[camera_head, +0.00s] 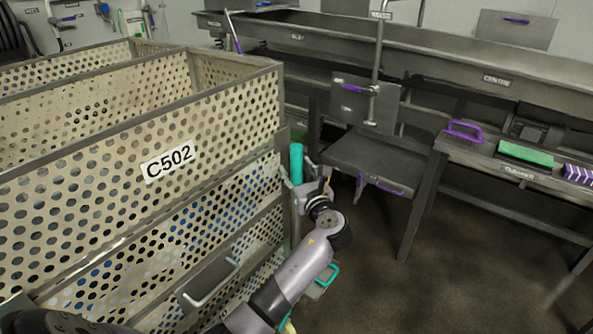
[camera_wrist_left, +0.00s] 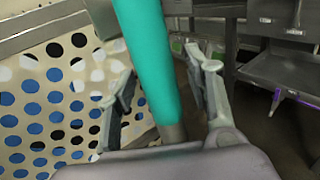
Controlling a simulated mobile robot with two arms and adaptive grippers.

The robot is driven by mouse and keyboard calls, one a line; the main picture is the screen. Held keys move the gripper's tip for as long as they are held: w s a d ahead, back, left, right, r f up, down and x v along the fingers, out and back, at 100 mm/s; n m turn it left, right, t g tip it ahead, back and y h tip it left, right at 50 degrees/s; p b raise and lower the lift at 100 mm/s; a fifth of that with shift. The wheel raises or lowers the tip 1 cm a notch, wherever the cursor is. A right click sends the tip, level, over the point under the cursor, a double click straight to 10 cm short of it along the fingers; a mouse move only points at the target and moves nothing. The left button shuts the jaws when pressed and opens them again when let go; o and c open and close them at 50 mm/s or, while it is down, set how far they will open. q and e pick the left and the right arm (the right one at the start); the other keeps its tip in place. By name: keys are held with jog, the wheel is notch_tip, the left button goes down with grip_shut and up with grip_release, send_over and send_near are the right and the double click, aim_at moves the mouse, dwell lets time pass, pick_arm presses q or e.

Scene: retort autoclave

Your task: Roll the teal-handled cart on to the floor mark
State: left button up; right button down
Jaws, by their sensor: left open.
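The teal handle (camera_head: 296,163) stands upright at the near right corner of the cart, beside the large perforated cream basket (camera_head: 225,110) labelled C502. My left gripper (camera_head: 306,183) is at this handle, its arm coming up from the bottom of the head view. In the left wrist view the teal handle (camera_wrist_left: 148,50) runs between the two spread fingers (camera_wrist_left: 165,100), which are open with gaps visible on both sides. Most of the cart's frame and its wheels are hidden by the baskets and my arm. No floor mark is visible. My right gripper is not in view.
A grey sink bench (camera_head: 430,48) runs along the back wall. A table (camera_head: 520,172) at right holds a purple-handled item (camera_head: 464,131) and a green pad (camera_head: 525,153). Dark floor (camera_head: 440,265) at lower right is clear.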

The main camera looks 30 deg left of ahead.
pick_arm(q)
grip_shut()
dwell(0.7)
